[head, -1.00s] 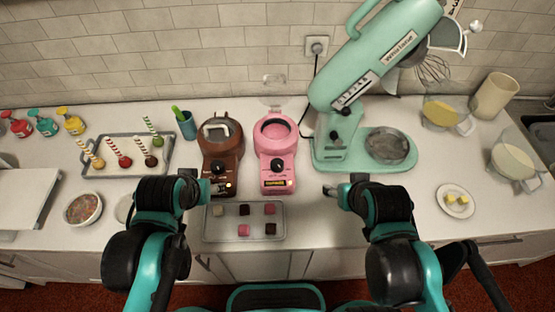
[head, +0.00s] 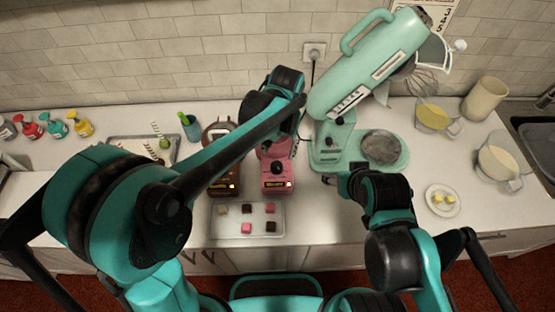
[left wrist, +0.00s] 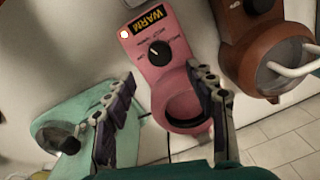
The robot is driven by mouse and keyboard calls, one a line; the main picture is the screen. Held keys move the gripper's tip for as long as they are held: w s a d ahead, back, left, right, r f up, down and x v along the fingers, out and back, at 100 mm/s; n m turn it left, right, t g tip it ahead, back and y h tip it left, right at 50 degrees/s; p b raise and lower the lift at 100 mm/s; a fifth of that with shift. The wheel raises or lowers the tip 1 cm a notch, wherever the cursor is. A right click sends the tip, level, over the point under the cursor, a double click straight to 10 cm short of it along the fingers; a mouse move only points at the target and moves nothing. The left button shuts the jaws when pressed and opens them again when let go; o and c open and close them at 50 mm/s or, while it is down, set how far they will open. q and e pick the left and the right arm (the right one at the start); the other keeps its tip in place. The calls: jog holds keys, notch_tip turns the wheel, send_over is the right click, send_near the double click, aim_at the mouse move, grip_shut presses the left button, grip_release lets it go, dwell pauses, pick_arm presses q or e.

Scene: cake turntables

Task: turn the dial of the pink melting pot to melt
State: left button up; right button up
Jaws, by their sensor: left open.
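The pink melting pot (head: 278,183) stands on the counter in the middle of the head view, its bowl largely hidden by my left arm. Its black dial (head: 278,168) faces the front edge. In the left wrist view the pot is upside down, with the dial (left wrist: 158,52) below a label reading WARM (left wrist: 148,20). My left gripper (left wrist: 162,74) is open, its fingers on either side of the pot's body in that view, and the dial lies just beyond the fingertips, apart from them. My right gripper (head: 330,179) is over the counter right of the pot; its jaws are unclear.
A brown melting pot (head: 222,185) stands close on the left, partly behind my left arm. A teal stand mixer (head: 333,150) stands close on the right. A tray of chocolate and pink cubes (head: 228,226) lies in front of the pots.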

aim_at(277, 165)
pick_arm(q)
jog(key=f+b, duration=0.1)
jog(key=f, duration=0.3)
jog(key=f+b, duration=0.1)
jog(key=f, duration=0.2)
jog(key=shift+w+a+f, duration=0.1)
jog(key=shift+a+f, duration=0.1)
jog(key=shift+f, duration=0.2)
jog(key=c, duration=1.2)
